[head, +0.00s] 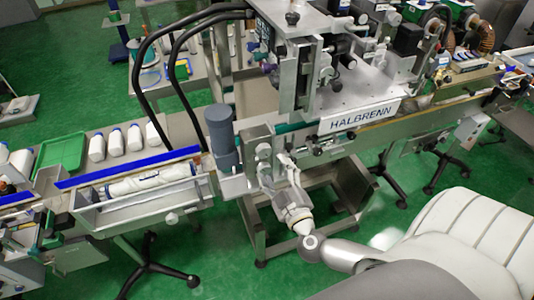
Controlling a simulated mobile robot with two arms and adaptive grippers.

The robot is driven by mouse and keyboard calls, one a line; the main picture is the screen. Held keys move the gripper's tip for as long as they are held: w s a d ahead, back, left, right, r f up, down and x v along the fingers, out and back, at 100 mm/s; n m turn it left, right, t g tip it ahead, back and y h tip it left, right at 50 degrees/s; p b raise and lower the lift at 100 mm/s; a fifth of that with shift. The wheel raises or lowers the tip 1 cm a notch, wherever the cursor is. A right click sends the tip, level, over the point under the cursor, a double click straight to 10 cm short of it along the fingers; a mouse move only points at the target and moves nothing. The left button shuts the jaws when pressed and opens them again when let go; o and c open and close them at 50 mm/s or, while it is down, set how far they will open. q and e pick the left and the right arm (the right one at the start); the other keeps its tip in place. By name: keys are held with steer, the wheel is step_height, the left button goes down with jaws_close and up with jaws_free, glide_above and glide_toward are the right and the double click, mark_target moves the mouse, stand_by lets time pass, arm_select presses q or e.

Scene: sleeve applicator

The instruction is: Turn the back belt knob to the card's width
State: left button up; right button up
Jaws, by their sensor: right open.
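My right gripper (288,162) is open and reaches up to the near side of the machine, with its fingers just right of a grey round knob (263,150) on a metal block. I cannot tell whether the fingers touch anything. I cannot tell which knob is the back belt knob. I cannot make out a width card. My left gripper is not in view.
A dark grey cylinder (220,130) stands left of the gripper. White bottles (115,142) stand on the conveyor at left, by a blue rail (128,167). A metal tray (100,217) holds a white item. Black cables (165,75) arch behind. Green floor (210,245) is open in front.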

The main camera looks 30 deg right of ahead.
mark_target(266, 154)
steer(key=x, duration=0.5)
steer(key=shift+w+a+r+p, duration=0.1)
steer(key=shift+w+p, duration=0.1)
steer(key=shift+p, duration=0.1)
steer(key=shift+w, duration=0.5)
steer(key=c, duration=1)
steer(key=shift+m, duration=0.4)
